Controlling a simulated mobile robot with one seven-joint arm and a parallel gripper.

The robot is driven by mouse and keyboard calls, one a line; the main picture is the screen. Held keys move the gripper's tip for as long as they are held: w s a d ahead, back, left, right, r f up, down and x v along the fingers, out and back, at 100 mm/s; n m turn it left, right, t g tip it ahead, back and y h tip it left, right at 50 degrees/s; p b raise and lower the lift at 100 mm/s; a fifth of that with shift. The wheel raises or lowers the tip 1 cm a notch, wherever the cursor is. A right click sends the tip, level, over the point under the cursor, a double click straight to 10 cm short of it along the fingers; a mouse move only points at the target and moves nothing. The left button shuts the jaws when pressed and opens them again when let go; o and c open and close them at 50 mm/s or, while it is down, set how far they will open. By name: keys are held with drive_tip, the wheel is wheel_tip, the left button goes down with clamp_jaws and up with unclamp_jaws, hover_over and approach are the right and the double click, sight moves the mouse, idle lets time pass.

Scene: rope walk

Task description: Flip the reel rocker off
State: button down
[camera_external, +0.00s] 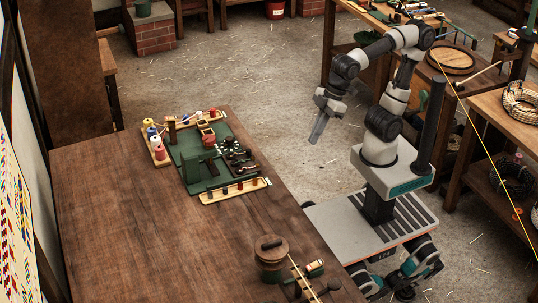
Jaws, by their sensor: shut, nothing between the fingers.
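My gripper (317,138) is shut and empty. It points down in the air to the right of the wooden workbench (130,210), apart from everything on it. A green board (190,152) with several small fittings lies at the bench's far end. Dark parts (238,160) sit on its right side.
A tray of thread spools (158,150) stands left of the green board, and a pale tray with pegs (235,190) lies in front of it. The bench's left half is clear. Shelves with rope coils (520,100) stand at the right. A yellow line (485,165) runs down there.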

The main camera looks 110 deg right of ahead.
drive_tip(key=w+a+r+g+p, duration=0.1)
drive_tip(key=w+a+r+p, duration=0.2)
drive_tip(key=w+a, duration=0.4)
drive_tip(key=w+a+r+g+p, duration=0.1)
drive_tip(key=w+a+r+p, duration=0.15)
drive_tip(key=w+a, duration=0.45)
drive_tip(key=a+f+p, duration=0.3)
drive_tip(key=a, duration=0.7)
drive_tip(key=w+a+f+p, duration=0.1)
drive_tip(key=a+f+p, duration=0.2)
drive_tip(key=a, duration=0.8)
drive_tip(key=shift+w+a+g, duration=0.15)
drive_tip(key=shift+a+g, duration=0.1)
drive_tip(key=shift+g, duration=0.05)
drive_tip(key=shift+f, duration=0.1)
drive_tip(key=b, duration=0.1)
hover_over(317, 263)
drive_tip(key=f, duration=1.2)
drive_tip(key=shift+s+d+f, duration=0.15)
drive_tip(key=shift+s, duration=0.1)
drive_tip(key=shift+s+f, duration=0.15)
drive_tip(key=shift+f, duration=0.5)
